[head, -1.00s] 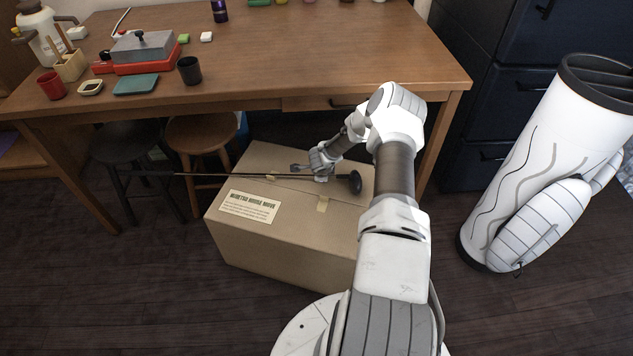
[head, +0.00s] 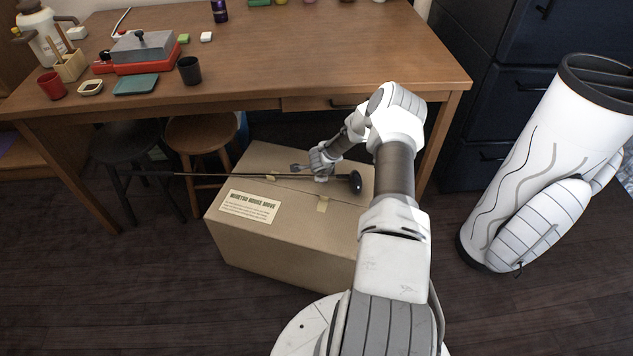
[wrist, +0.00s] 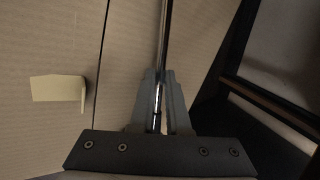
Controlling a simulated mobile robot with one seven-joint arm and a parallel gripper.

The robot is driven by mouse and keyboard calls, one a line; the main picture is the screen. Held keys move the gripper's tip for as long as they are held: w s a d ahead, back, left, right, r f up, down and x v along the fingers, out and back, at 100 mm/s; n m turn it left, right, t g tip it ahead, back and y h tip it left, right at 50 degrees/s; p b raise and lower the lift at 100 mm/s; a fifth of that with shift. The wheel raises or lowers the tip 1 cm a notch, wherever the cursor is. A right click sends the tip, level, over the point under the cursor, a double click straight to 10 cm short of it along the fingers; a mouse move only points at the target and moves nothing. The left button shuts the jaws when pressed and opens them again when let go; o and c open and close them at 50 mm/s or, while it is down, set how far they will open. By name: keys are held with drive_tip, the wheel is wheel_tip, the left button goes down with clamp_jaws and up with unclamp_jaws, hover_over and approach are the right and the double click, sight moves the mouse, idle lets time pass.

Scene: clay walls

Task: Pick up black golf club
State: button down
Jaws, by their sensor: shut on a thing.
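The black golf club (head: 225,175) lies over the top of a cardboard box (head: 262,258). Its dark round head (head: 356,183) is at the right and its thin shaft runs left past the box edge, in front of the stools. My gripper (head: 311,172) is at the shaft, a little left of the head. In the wrist view my gripper (wrist: 158,100) is shut on the shaft (wrist: 164,40), which runs up between the two fingers. I cannot tell whether the club still touches the box.
A wooden table (head: 290,50) stands behind the box, with two stools (head: 203,137) under it. A white golf bag (head: 540,150) stands at the right beside dark drawers (head: 485,110). The dark floor at the front left is clear.

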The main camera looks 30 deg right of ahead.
drive_tip(key=shift+r, duration=0.15)
drive_tip(key=shift+r+p, duration=0.45)
drive_tip(key=shift+r, duration=0.15)
wheel_tip(320, 180, up, 2)
drive_tip(key=shift+r+p, duration=0.1)
drive_tip(key=shift+p, duration=0.55)
drive_tip(key=s+a+p, duration=0.1)
drive_tip(key=s+a, duration=0.2)
drive_tip(key=s, duration=0.1)
drive_tip(key=s+a+p, duration=0.1)
drive_tip(key=s+a, duration=0.2)
drive_tip(key=s, duration=0.2)
drive_tip(key=s+a+p, duration=0.1)
drive_tip(key=s+a, duration=0.2)
drive_tip(key=s, duration=0.2)
drive_tip(key=shift+s+a, duration=0.15)
drive_tip(key=shift+a, duration=0.05)
drive_tip(key=shift+s+a+r+p, duration=0.15)
drive_tip(key=shift+s+p, duration=0.05)
drive_tip(key=shift+p, duration=0.15)
wheel_tip(320, 180, up, 12)
drive_tip(key=p, duration=0.9)
drive_tip(key=shift+s+f, duration=0.15)
drive_tip(key=shift+f, duration=0.05)
